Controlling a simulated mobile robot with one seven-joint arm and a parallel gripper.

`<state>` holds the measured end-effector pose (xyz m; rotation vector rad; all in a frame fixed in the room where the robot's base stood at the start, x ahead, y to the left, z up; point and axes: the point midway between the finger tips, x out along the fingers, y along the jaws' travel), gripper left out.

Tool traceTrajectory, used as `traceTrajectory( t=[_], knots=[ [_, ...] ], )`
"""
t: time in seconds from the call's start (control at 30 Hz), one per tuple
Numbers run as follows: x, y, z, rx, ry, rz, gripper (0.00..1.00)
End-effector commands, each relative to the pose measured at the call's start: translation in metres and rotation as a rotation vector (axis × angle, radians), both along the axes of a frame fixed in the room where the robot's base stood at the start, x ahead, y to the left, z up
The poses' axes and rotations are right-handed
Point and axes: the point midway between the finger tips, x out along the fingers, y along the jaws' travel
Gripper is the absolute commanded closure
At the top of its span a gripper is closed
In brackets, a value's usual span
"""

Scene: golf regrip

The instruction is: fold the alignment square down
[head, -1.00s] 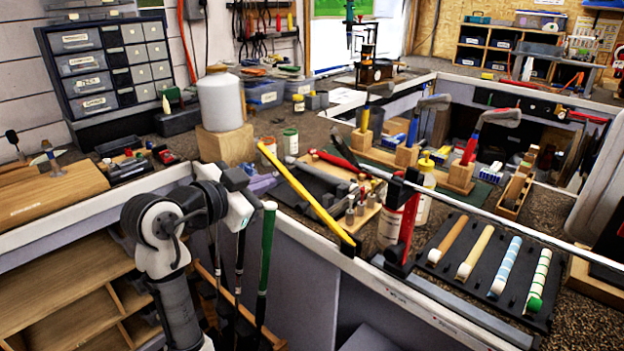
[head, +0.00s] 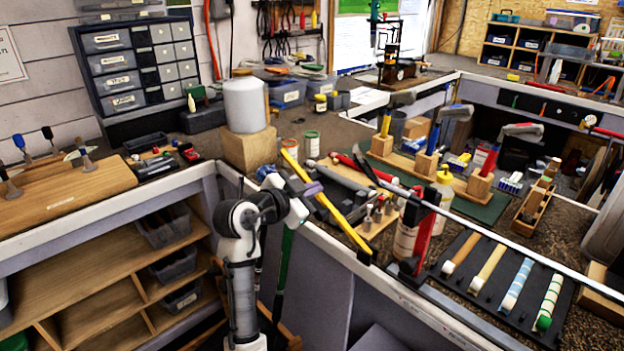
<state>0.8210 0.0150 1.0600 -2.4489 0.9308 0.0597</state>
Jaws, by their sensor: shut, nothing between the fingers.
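A long yellow bar (head: 326,205) with a dark end piece slants from the bench's front edge back over the bench. It looks like the alignment square, though I cannot be certain. My gripper (head: 312,188) is at the bench's front edge, beside or in front of the bar's middle. Its fingers are small and dark here and look shut and empty. I cannot tell whether they touch the bar. A red clamp (head: 424,228) stands right of the bar, with a long silver shaft (head: 500,241) running through its area.
A black tray (head: 462,290) with several coloured grips lies at the right. Clubs stand in wooden blocks (head: 425,163) behind. A white cylinder (head: 244,104) on a wooden block stands left of the bar. A green-gripped club (head: 284,262) hangs beside my arm.

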Motion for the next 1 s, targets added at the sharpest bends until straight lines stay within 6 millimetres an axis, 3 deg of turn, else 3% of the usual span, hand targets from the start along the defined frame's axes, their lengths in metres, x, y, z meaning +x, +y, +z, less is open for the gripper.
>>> traceTrajectory(
  t=[0.37, 0.63, 1.0],
  knots=[
    [0.001, 0.001, -0.003, -0.001, 0.002, 0.0, 1.0],
    [0.013, 0.013, -0.036, -0.133, 0.134, -0.001, 1.0],
    [0.014, 0.015, -0.036, -0.152, 0.151, 0.0, 1.0]
  ],
)
